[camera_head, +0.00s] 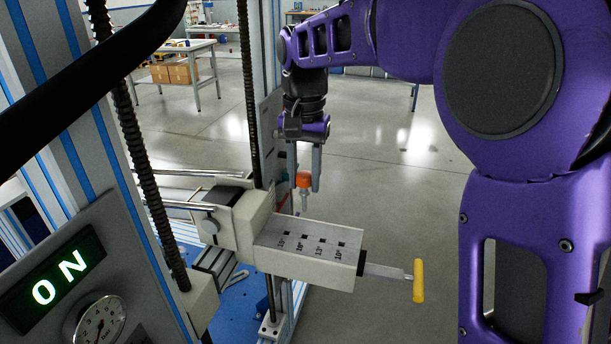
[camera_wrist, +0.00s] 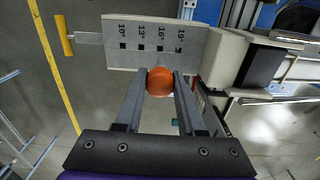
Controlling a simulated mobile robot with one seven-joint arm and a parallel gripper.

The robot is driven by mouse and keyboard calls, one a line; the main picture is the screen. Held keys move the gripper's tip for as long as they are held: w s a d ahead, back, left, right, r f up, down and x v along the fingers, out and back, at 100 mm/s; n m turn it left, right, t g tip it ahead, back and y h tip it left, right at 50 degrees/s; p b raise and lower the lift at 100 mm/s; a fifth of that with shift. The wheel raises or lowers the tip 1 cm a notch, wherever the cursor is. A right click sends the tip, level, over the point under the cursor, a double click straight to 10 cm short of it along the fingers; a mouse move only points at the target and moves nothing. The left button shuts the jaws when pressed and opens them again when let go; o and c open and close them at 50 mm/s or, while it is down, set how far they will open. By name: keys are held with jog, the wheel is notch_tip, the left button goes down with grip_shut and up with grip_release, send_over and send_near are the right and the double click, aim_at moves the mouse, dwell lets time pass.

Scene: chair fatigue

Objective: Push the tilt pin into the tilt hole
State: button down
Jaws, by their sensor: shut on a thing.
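My gripper (camera_head: 303,168) is shut on the orange head of the tilt pin (camera_head: 304,181), whose grey shank points down in the head view. In the wrist view the round orange head of the pin (camera_wrist: 160,81) sits between my two fingertips (camera_wrist: 160,84). The beige tilt block (camera_head: 312,252) has a grey top plate with several small square black holes (camera_head: 303,238) in a row, marked with degree labels. The pin is held beyond the far edge of the plate in the head view, apart from the holes. Its tip is hidden in the wrist view.
A bar with a yellow handle (camera_head: 419,281) sticks out of the block's end. Threaded rods, striped uprights and a lit ON panel (camera_head: 53,279) stand at the left. A blue base (camera_head: 226,306) lies below. The floor right of the block is clear.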

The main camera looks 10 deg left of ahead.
aim_at(304, 193)
jog(key=shift+f, duration=0.1)
jog(key=shift+f+b, duration=1.65)
jog(key=shift+f, duration=1.15)
jog(key=shift+p, duration=0.55)
jog(key=shift+f+b, duration=1.75)
jog(key=shift+f, duration=1.1)
jog(key=shift+c, duration=2.2)
grip_release()
jog(key=shift+r, duration=0.1)
